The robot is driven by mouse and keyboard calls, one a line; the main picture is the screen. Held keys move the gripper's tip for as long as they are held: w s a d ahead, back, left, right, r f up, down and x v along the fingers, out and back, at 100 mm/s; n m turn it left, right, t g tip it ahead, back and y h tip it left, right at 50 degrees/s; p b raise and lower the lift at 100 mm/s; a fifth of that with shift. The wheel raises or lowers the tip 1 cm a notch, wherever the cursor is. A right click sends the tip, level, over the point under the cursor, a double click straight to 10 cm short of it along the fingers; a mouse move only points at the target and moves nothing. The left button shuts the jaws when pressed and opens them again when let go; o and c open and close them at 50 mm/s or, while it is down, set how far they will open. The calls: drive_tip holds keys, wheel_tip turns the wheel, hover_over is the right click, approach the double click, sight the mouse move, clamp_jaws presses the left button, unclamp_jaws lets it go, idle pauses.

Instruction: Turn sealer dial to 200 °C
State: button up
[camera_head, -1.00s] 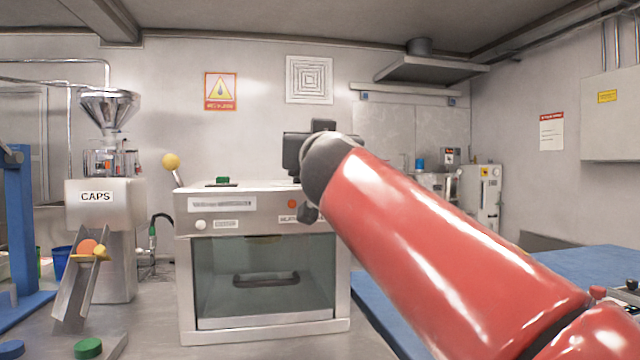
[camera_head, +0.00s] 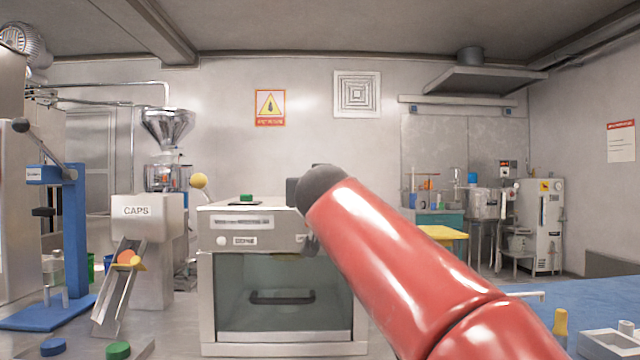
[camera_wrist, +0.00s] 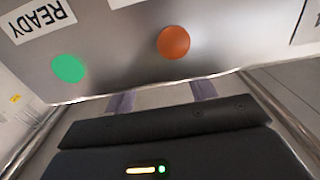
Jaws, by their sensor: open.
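A metal box-shaped machine (camera_head: 282,218) with a glass door stands in the middle of the head view. It appears to be the sealer, but its small labels are unreadable there. A white round knob or button (camera_head: 221,241) sits at the left of its front panel. My red arm covers the panel's right end. My gripper is close to the panel and mostly hidden in the head view. In the wrist view my gripper (camera_wrist: 162,97) is open, its two fingertips apart below the panel, with nothing seen between them. The temperature dial and its marks cannot be made out.
In the wrist view a green lamp (camera_wrist: 68,68), an orange lamp (camera_wrist: 173,42) and an upside-down READY label (camera_wrist: 38,15) are on the panel. A yellow-knobbed lever (camera_head: 199,181) stands left of the machine. The CAPS dispenser (camera_head: 137,211) is further left.

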drive_tip(key=shift+w, duration=0.3)
drive_tip(key=c, duration=1)
drive_tip(key=shift+o, duration=0.2)
drive_tip(key=b, duration=0.1)
drive_tip(key=m+h+b, duration=0.1)
drive_tip(key=shift+a+f+h+b, duration=0.25)
drive_tip(key=shift+f+h+b, duration=0.05)
drive_tip(key=shift+a+r+m+g+h+b, duration=0.1)
drive_tip(key=shift+r+m+g+h+b, duration=0.1)
drive_tip(key=shift+m+h, duration=0.45)
drive_tip(key=shift+r+m+g+h+b, duration=0.1)
drive_tip(key=shift+m+h+b, duration=0.2)
drive_tip(key=shift+h, duration=0.55)
drive_tip(key=o, duration=1)
drive_tip(key=shift+c, duration=0.2)
